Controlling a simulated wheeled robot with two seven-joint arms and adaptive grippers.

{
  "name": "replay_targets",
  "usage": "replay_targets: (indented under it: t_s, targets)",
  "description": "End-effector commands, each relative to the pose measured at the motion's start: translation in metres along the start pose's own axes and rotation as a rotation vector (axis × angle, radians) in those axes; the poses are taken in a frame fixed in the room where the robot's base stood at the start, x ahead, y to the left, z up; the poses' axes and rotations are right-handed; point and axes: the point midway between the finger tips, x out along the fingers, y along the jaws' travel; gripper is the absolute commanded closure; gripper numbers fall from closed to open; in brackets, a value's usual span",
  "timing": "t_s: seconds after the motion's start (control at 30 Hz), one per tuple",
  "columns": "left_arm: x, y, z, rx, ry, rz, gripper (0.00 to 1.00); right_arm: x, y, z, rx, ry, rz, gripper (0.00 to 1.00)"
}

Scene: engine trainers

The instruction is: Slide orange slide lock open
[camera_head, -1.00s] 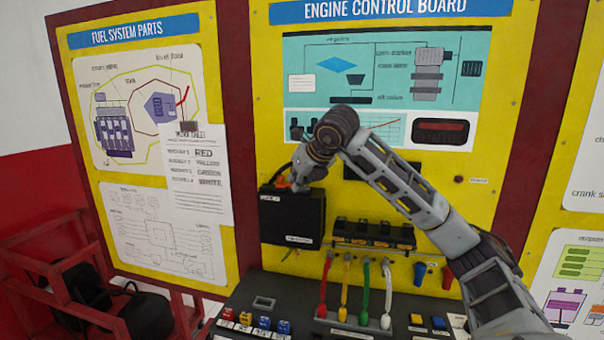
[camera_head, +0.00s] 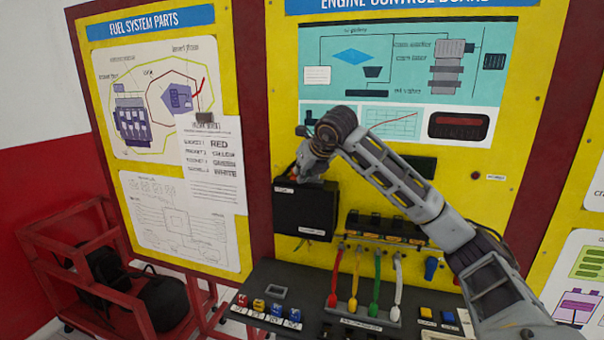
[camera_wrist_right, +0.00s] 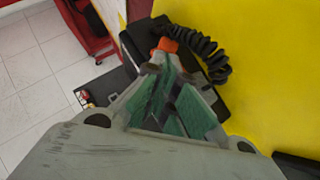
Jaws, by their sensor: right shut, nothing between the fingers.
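The orange slide lock (camera_wrist_right: 167,45) shows in the right wrist view at the top edge of a black box, just beyond my right fingertips. A black coiled cable runs from beside it. My right gripper (camera_wrist_right: 164,88) is shut and empty, with its green-padded fingers pointing at the lock; I cannot tell whether they touch it. In the head view my right gripper (camera_head: 300,172) is at the upper left of the black box (camera_head: 305,212), and the lock is mostly hidden there by the gripper. My left gripper is in neither view.
The black box is mounted on the yellow engine control board (camera_head: 520,120). Below are colored cables (camera_head: 376,280) and a dark console (camera_head: 262,270) with colored blocks. A red frame cart (camera_head: 110,260) stands at the left. A paper sheet (camera_head: 212,165) hangs left of the box.

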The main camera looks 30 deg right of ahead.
Motion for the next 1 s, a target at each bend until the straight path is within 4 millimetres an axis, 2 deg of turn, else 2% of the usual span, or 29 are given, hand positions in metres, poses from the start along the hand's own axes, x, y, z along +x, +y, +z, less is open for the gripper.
replay_targets:
  t_s: [0.43,1.0]
  targets:
    - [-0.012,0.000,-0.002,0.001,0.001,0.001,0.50,0.012,0.018,0.013,0.000,0.001,0.000,1.00]
    - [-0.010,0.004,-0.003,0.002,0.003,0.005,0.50,0.013,0.016,0.012,0.000,0.000,-0.001,1.00]
